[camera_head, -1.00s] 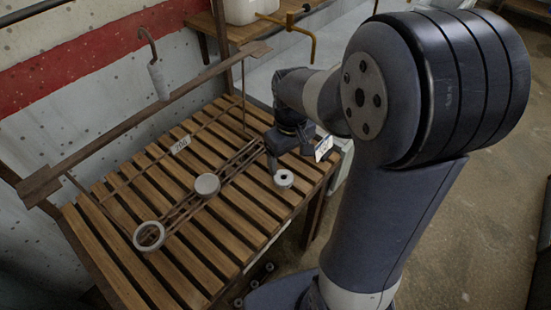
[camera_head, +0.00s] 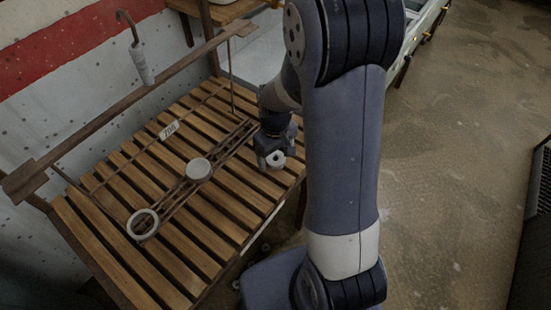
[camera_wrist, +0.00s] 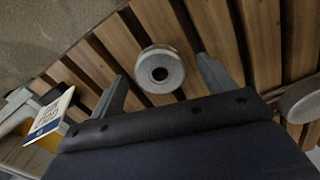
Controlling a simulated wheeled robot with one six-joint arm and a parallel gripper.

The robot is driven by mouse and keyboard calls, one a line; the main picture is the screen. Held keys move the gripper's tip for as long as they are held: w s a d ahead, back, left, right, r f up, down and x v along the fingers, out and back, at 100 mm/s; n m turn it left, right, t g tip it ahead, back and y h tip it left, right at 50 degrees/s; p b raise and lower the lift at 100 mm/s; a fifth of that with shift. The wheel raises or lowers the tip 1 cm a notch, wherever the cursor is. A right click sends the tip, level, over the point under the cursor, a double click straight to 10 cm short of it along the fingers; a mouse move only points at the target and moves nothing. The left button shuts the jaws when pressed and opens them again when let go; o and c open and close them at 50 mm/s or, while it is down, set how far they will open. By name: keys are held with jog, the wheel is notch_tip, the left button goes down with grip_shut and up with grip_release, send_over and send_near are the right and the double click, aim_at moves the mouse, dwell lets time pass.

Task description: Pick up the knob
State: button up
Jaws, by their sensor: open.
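The knob, a pale round piece with a dark hole in its middle, stands on the slatted wooden table near its right edge. It shows in the head view (camera_head: 275,158) and in the wrist view (camera_wrist: 160,70). My gripper (camera_head: 270,160) is down over the knob in the head view. In the wrist view my open gripper (camera_wrist: 162,76) has one finger to each side of the knob, with a visible gap on both sides. The knob stands slightly beyond the gripper's body, and I cannot tell whether the fingertips reach its height.
A grey disc (camera_head: 199,169) sits on a wooden rail on the slatted table (camera_head: 115,265), with a pale ring (camera_head: 143,224) at its lower left. A small numbered tag (camera_head: 169,130) stands behind.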

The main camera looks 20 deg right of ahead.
jog(key=shift+f, duration=0.4)
